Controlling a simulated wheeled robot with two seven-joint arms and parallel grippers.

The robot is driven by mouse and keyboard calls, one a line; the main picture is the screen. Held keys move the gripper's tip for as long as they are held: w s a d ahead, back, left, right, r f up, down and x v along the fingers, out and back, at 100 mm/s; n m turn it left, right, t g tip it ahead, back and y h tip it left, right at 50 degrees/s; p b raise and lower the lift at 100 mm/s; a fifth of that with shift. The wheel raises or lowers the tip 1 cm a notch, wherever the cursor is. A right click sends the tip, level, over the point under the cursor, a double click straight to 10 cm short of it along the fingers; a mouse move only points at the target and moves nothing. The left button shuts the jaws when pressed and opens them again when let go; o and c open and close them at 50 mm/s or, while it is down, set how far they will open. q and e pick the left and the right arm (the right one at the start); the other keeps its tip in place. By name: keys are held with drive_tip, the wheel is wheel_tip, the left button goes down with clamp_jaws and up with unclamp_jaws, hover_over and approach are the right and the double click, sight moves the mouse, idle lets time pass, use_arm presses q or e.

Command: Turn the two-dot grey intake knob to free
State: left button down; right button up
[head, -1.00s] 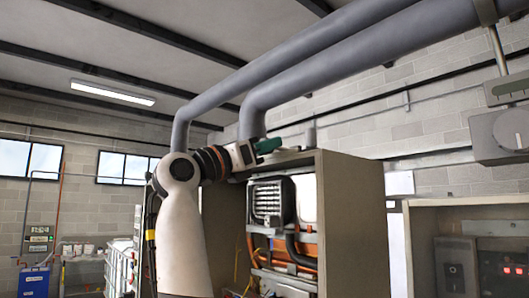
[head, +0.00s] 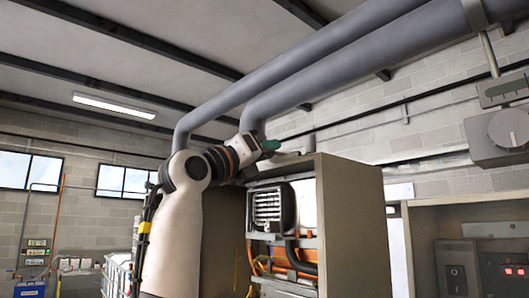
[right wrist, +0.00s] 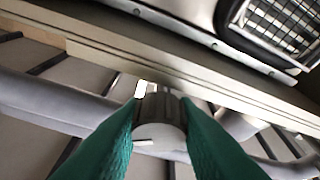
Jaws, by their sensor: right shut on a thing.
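In the head view my right gripper (head: 270,146), with green fingers, is at the top left edge of an open cabinet (head: 351,225), close below the large grey pipes. In the right wrist view the green fingers (right wrist: 160,125) are shut on a round grey knob (right wrist: 158,110). A short white mark shows on the knob's near part. Its dots cannot be made out, and the fingers cover its sides. In the head view the knob is hidden. My left gripper is not in view.
The cabinet holds a finned heater unit (head: 270,206) and orange and black pipes. Two thick grey pipes (head: 330,60) run overhead. A grey box with a round dial (head: 508,128) hangs on the right wall, above a second open cabinet (head: 468,211).

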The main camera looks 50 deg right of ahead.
drive_tip(key=o, duration=1)
